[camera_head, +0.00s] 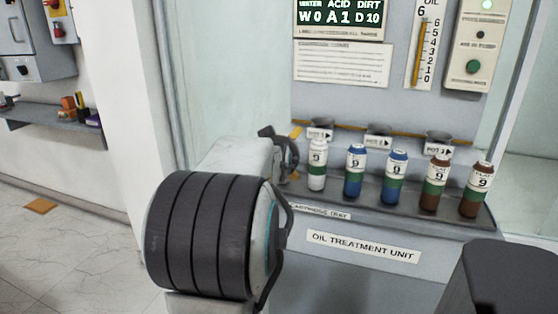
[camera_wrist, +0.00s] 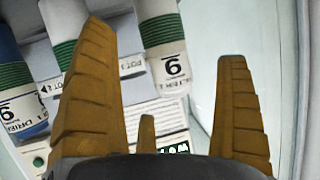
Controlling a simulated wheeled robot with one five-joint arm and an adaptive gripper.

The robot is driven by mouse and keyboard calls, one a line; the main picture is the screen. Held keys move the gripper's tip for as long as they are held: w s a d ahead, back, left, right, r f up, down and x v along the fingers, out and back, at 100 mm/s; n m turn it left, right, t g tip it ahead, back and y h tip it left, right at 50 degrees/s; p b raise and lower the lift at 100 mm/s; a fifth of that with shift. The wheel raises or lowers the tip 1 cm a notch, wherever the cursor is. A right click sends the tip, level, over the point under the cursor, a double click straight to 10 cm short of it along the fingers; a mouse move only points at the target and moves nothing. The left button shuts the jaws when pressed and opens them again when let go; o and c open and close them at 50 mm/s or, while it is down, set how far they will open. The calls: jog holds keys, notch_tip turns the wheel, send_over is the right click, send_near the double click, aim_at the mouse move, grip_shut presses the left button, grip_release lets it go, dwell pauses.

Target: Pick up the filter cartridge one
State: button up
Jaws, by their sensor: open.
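All have green bands and a 9 on the label; I cannot tell which is number one. My gripper (camera_head: 288,152) is just left of the white cartridge. In the wrist view my gripper (camera_wrist: 165,48) has its yellow-brown fingers apart, with the white cartridge (camera_wrist: 162,42) showing between them, ungripped. A blue cartridge (camera_wrist: 12,85) shows at the left edge.
Grey pots (camera_head: 379,137) sit behind the row, under a panel with an oil gauge (camera_head: 427,45). The oil treatment unit's front (camera_head: 362,246) is below the tray. A glass wall (camera_head: 225,80) stands left. The cartridges have narrow gaps between them.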

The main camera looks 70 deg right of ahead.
jog(key=shift+x, duration=2.45)
jog(key=shift+c, duration=0.5)
jog(key=shift+r, duration=0.1)
jog(key=c, duration=1.3)
